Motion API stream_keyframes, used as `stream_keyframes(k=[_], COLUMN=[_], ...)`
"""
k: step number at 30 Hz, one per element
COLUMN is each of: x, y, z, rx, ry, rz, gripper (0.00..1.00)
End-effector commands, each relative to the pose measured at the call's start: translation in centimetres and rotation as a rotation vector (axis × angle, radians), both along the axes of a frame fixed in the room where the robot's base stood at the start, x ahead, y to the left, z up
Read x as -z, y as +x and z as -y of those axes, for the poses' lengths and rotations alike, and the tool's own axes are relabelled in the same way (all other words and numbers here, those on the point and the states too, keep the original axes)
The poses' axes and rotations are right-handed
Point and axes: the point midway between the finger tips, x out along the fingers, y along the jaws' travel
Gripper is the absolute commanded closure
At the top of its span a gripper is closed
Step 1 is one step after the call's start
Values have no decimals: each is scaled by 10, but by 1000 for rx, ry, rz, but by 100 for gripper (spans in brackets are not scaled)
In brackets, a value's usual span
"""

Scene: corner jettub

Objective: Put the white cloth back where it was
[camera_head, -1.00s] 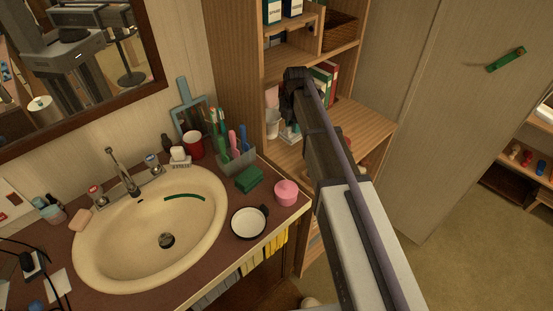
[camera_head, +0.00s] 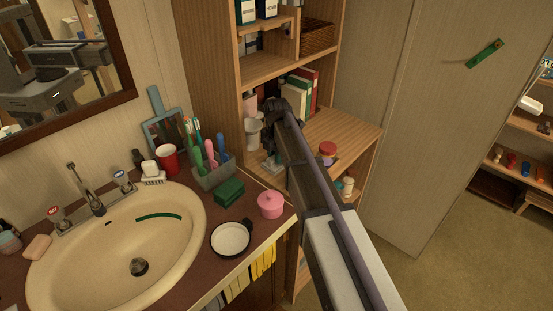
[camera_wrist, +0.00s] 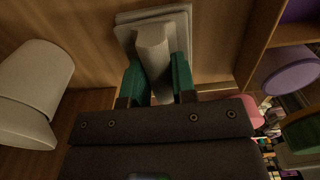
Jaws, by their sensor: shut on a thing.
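My gripper (camera_wrist: 155,82) is shut on a pale, square, layered thing (camera_wrist: 124,28), which I take to be the white cloth. A raised ridge of it stands between my two green fingertips in the wrist view. In the head view, the pale thing (camera_head: 271,165) shows below my dark wrist at the wooden shelf unit. I cannot tell whether it touches the shelf board. My arm hides part of the shelf there.
A white vessel (camera_head: 253,131) stands close to the left of my gripper. A red-lidded jar (camera_head: 327,152) stands to the right on the shelf (camera_head: 345,136). Binders (camera_head: 300,90) stand behind. The counter holds a toothbrush holder (camera_head: 214,176) and a pink pot (camera_head: 270,205).

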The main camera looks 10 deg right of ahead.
Motion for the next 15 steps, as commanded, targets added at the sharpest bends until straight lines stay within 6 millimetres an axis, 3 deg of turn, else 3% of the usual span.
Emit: stream_keyframes(k=[4, 5, 12, 15], x=[5, 3, 3, 3], y=[0, 0, 0, 0], z=[0, 0, 0, 0], rx=[0, 0, 0, 0], ry=[0, 0, 0, 0], rz=[0, 0, 0, 0], gripper=[94, 73, 50, 50])
